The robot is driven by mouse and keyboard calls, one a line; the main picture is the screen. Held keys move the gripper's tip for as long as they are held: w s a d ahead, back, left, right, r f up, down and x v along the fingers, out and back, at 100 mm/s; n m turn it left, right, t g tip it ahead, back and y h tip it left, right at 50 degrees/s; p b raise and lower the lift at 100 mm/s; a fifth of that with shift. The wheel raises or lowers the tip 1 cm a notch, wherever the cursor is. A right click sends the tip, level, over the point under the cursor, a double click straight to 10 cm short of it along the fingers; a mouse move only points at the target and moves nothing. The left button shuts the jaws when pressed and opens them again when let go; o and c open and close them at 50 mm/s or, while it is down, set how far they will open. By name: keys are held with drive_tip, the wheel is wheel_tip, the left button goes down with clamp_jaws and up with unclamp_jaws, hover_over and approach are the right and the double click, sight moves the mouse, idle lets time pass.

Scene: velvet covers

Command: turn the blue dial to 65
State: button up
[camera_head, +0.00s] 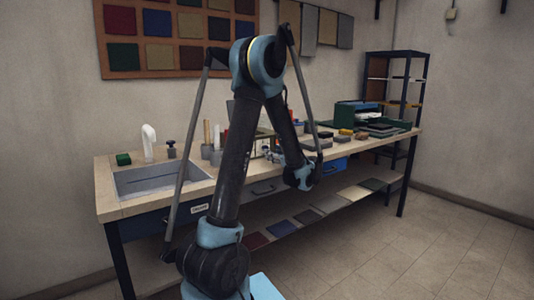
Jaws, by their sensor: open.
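I cannot make out a blue dial or any scale marks in this view. My arm stands in front of the workbench (136,190) and covers part of its middle. My gripper (317,167) is at the arm's low end, by the bench's front edge, right of the picture's middle. It is small, dark and partly hidden by my wrist. It is open, and I see nothing held in it. I cannot tell whether it touches anything.
A sink (160,181) is set in the bench's left end, with a green block (123,159) behind it. Blue drawers (334,166) sit under the top. A dark green case (347,114) stands at the right. A shelf rack (398,82) stands beyond. The floor (440,250) at right is clear.

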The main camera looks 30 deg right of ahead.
drive_tip(key=shift+w+a, duration=0.2)
drive_tip(key=shift+w, duration=2.15)
drive_tip(key=shift+c, duration=0.4)
clamp_jaws()
